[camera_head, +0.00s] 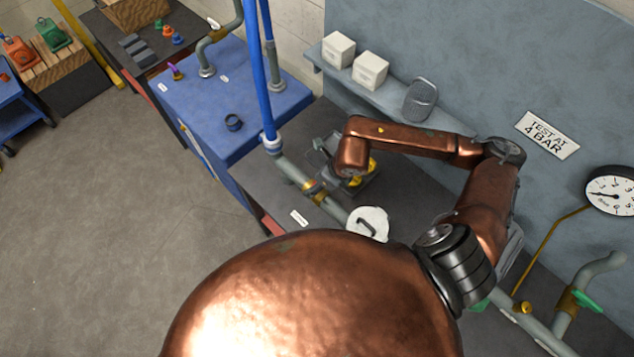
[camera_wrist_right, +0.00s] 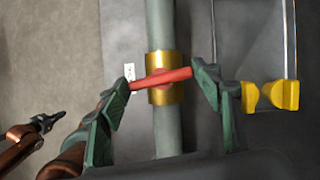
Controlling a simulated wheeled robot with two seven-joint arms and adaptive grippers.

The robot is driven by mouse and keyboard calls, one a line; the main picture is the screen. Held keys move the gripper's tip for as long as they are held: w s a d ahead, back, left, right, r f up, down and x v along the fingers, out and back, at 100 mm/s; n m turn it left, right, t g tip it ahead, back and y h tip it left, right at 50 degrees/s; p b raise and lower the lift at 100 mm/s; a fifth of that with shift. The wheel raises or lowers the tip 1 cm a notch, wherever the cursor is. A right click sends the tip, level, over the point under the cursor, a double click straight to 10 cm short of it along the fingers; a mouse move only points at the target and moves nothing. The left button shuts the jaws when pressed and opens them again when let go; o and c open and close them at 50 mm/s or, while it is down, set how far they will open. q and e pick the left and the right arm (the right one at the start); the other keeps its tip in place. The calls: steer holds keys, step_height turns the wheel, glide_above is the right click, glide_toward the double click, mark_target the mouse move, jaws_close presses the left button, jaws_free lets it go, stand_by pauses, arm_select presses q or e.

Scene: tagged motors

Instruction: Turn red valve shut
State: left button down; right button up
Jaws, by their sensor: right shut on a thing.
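The red valve handle (camera_wrist_right: 165,78) lies across the pipe (camera_wrist_right: 163,130) in the right wrist view, slightly tilted, with its right end higher. It sits on a brass valve body (camera_wrist_right: 153,60), which also shows in the head view (camera_head: 313,188). The green-padded fingers of my right gripper (camera_wrist_right: 163,82) are at the two ends of the handle and shut on it. In the head view my right wrist hides the handle. A dark gripper on a copper arm, seemingly my left one (camera_wrist_right: 47,122), shows at the left of the right wrist view; its fingers are too small to judge.
Yellow parts (camera_wrist_right: 270,96) on a clear frame stand just right of my right gripper. A blue-topped bench (camera_head: 215,95) and blue upright pipe (camera_head: 262,70) stand behind. A gauge (camera_head: 612,192) and green valve handle (camera_head: 586,300) are at the right.

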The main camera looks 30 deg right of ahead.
steer(key=shift+m+h+b, duration=0.4)
steer(key=shift+m+b, duration=0.1)
steer(key=shift+m, duration=0.5)
steer(key=o, duration=1.2)
steer(key=shift+c, duration=0.2)
steer(key=v, duration=1.2)
steer(key=shift+s, duration=0.2)
